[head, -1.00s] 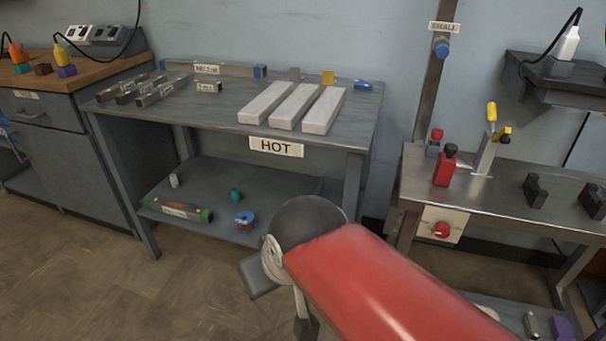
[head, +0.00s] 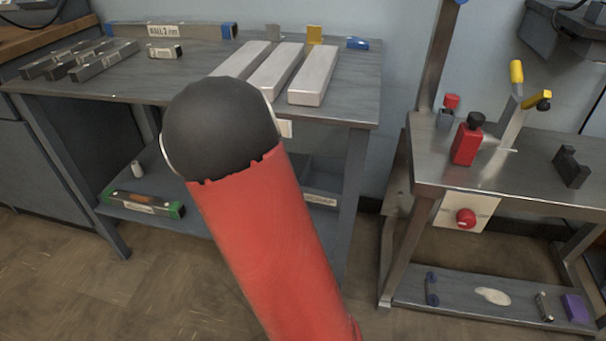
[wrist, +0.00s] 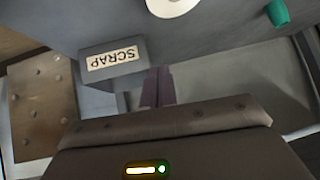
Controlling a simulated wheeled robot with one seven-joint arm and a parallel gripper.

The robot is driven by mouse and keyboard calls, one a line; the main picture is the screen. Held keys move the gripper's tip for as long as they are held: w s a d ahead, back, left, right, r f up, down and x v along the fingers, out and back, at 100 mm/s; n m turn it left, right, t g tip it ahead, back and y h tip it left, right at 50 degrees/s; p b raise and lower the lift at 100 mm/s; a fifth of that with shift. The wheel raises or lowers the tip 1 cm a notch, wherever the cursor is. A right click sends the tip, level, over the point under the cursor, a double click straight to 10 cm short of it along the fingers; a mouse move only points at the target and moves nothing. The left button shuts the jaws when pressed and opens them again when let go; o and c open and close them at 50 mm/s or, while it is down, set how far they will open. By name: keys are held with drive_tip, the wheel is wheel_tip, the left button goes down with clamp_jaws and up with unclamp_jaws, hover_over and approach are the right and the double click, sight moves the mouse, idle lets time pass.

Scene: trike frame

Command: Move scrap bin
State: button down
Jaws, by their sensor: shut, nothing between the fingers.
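The scrap bin (head: 328,188) is a grey box on the lower shelf of the middle bench, at the shelf's right side. My red arm hides part of it in the head view, where its SCRAP label shows at the arm's right. In the wrist view the bin (wrist: 135,72) shows near the middle left with its label upside down. My gripper (wrist: 158,82) is shut and empty, with its fingertips beside the label. I cannot tell whether they touch the bin. My gripper is hidden in the head view.
A green-ended bar (head: 143,203) and a small white cylinder (head: 137,168) lie on the lower shelf. The wrist view shows a teal object (wrist: 277,13) and a white round object (wrist: 172,6). Pale bars (head: 315,77) lie on the benchtop above. A steel bench (head: 530,155) stands at right.

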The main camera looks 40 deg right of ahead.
drive_tip(key=d+f+h, duration=0.2)
drive_tip(key=d, duration=0.2)
drive_tip(key=b, duration=0.1)
approach(305, 169)
drive_tip(key=r+x, duration=0.1)
drive_tip(key=x, duration=0.4)
drive_tip(key=shift+w+d+f+t+h+b, duration=0.15)
drive_tip(key=shift+w+d+f+b, duration=0.1)
drive_tip(key=shift+f, duration=0.25)
drive_tip(key=shift+w+d+f+t+h+b, duration=0.15)
drive_tip(key=shift+w+d+f+b, duration=0.1)
drive_tip(key=shift+f, duration=0.2)
drive_tip(key=shift+a+f+b, duration=0.1)
drive_tip(key=shift+b, duration=0.2)
drive_tip(key=shift+s+f, duration=0.1)
